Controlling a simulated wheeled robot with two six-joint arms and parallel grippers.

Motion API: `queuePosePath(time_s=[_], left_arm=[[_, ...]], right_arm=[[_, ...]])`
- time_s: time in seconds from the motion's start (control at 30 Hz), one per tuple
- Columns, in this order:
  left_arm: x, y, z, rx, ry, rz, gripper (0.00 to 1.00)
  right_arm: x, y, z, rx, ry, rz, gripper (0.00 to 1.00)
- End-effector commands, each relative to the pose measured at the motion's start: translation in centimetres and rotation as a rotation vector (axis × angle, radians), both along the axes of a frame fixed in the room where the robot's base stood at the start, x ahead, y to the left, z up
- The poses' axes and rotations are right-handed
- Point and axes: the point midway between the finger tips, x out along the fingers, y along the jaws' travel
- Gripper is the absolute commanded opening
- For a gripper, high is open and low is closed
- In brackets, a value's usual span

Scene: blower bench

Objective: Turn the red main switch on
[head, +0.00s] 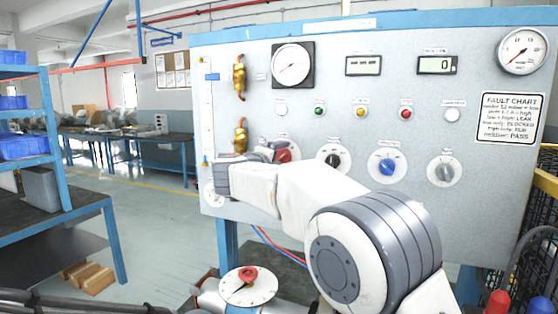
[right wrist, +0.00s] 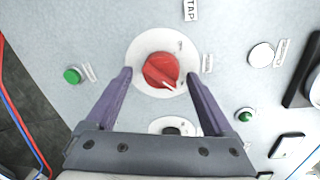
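The red main switch (head: 283,156) is a red knob on a white disc at the left of the panel's knob row. In the right wrist view the switch (right wrist: 161,70) shows near the top middle, its white pointer mark towards the lower right. My right gripper (right wrist: 158,76) is open, one purple finger on each side of the knob, with clear gaps to it. Whether the fingertips reach the knob's depth I cannot tell. In the head view my right gripper (head: 265,152) is at the knob's left, partly hidden by my arm. My left gripper is not in view.
Black (head: 333,157), blue (head: 387,167) and grey (head: 444,171) knobs sit to the right on the panel (head: 225,120). Buttons and gauges are above. A green button (right wrist: 72,75) is near the fingers. A red-knobbed dial (head: 248,286) stands below; a blue shelf is at left.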

Motion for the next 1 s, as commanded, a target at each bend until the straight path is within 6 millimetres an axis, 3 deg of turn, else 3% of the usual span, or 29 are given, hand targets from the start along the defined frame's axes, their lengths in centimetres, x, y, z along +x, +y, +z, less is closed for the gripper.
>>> queuePosePath(time_s=[0.33, 0.7, 1.0], left_arm=[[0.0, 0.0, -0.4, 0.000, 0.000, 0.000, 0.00], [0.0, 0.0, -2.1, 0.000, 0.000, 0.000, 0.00], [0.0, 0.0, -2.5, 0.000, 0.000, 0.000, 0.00]], right_arm=[[-0.8, 0.3, 0.1, -0.002, -0.001, 0.000, 0.87], [-7.2, 3.0, 0.6, 0.000, -0.002, 0.003, 0.87], [-9.6, 4.0, 0.9, -0.001, 0.000, 0.000, 0.87]])
